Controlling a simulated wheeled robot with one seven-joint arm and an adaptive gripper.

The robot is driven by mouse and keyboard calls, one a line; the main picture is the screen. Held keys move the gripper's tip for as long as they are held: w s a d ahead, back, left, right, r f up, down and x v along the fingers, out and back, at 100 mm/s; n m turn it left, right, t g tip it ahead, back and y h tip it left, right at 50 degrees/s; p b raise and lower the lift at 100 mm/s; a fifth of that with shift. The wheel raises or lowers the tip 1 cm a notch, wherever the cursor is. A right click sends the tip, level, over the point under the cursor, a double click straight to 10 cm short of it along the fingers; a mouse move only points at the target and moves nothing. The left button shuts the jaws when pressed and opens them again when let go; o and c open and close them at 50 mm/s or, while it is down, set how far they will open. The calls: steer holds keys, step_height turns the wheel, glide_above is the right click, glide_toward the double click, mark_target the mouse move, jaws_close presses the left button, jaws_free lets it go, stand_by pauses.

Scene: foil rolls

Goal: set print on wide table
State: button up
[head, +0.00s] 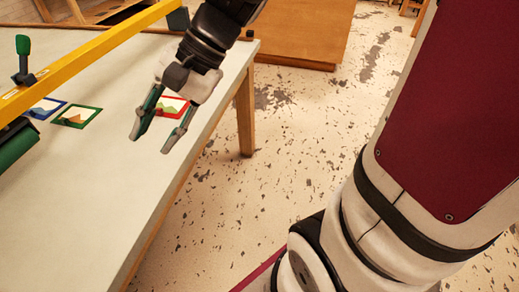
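A small print with a red border (173,106) appears to lie on the pale table (85,215), near its right edge, partly hidden behind my gripper. A green-bordered print (76,116) and a blue-bordered print (45,108) lie further left on the same table. My gripper (151,143) is over the table with its two fingers apart and nothing visible gripped between them. The red-bordered print shows behind and between the fingers. I cannot tell the gripper's exact height above the table.
A yellow bar (90,57) crosses the table's upper left, with a green-knobbed handle (23,60) and a dark green roller (14,146) beside it. A wooden piece of furniture (305,35) stands beyond. The speckled floor (270,150) is open right of the table.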

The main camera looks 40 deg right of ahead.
steer(key=s+d+n+h, duration=0.4)
steer(key=s, duration=0.4)
steer(key=s+d+n+h, duration=0.4)
steer(key=s+d+n, duration=0.1)
steer(key=s, duration=0.3)
steer(key=shift+s+r+t, duration=0.3)
steer(key=shift+r, duration=0.1)
step_height(320, 180, up, 11)
steer(key=t+p, duration=0.2)
steer(key=p, duration=0.7)
steer(key=shift+d, duration=0.2)
